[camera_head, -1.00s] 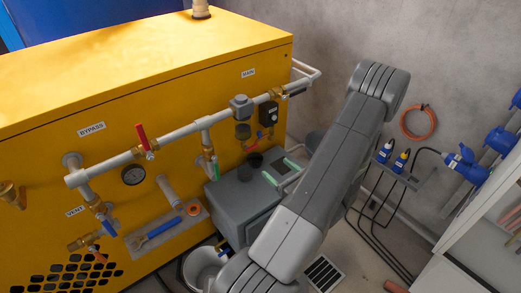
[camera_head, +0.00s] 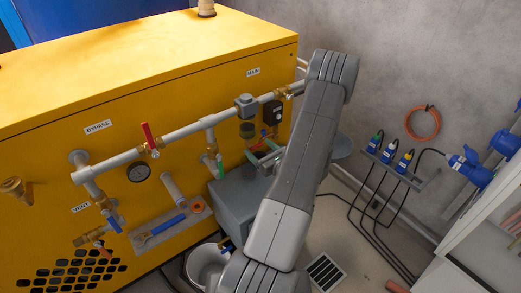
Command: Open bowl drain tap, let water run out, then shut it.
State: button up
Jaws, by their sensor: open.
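A grey filter head (camera_head: 245,101) sits on the white pipe along the yellow cabinet, with a dark bowl (camera_head: 247,130) hanging under it. The drain tap at the bowl's foot cannot be made out; my gripper is close to that spot. Whether a finger touches anything cannot be told. My arm hides part of the area to the right.
A grey box (camera_head: 236,200) stands below my gripper. A white bucket (camera_head: 205,262) is on the floor. A green-handled valve (camera_head: 220,166) hangs left of my gripper, and a black device (camera_head: 272,113) sits right of the bowl. A red-handled bypass valve (camera_head: 149,135) is farther left.

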jog(key=shift+c, duration=0.2)
jog(key=c, duration=0.9)
jog(key=shift+c, duration=0.2)
jog(key=shift+m, duration=0.3)
jog(key=m, duration=0.3)
jog(key=f+m, duration=0.1)
jog(key=m, duration=0.7)
jog(key=shift+s+a+f, duration=0.15)
jog(key=shift+f, duration=0.05)
